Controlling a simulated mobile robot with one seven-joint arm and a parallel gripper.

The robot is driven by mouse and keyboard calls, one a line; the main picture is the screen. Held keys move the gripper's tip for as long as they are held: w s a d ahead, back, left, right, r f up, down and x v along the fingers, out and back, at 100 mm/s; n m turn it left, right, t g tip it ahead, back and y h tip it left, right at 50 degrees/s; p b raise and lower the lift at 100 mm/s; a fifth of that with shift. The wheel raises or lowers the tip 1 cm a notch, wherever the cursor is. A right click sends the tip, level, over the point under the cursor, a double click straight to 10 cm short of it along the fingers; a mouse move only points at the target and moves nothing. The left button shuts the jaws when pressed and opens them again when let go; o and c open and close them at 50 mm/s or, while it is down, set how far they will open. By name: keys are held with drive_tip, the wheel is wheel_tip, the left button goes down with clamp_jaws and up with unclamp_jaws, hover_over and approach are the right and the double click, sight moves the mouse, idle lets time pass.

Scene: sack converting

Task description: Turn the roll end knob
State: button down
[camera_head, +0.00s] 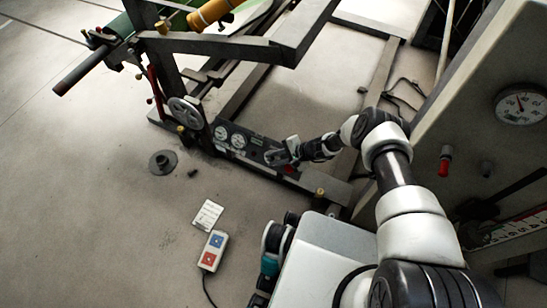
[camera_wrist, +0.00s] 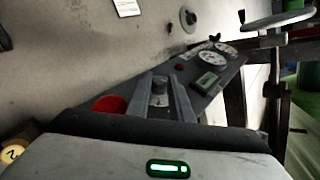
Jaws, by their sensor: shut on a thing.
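The control panel (camera_head: 252,149) is a dark strip low on the machine frame. In the wrist view it (camera_wrist: 222,97) runs away to the upper right. A pale grey knob (camera_wrist: 159,92) stands on its near part, between the two fingers of my gripper (camera_wrist: 160,84). The fingers are shut on the knob's sides. In the head view my gripper (camera_head: 284,154) is at the panel's right end and hides the knob. The angle the knob points to is hard to read.
White dials (camera_wrist: 225,51), a green display (camera_wrist: 208,83) and a small red button (camera_wrist: 180,67) sit farther along the panel. A larger red part (camera_wrist: 108,104) is beside the fingers. A handwheel (camera_head: 186,113) stands left. A pendant (camera_head: 213,250) lies on the floor.

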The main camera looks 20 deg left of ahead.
drive_tip(key=c, duration=1.6)
unclamp_jaws()
drive_tip(key=shift+s, duration=0.1)
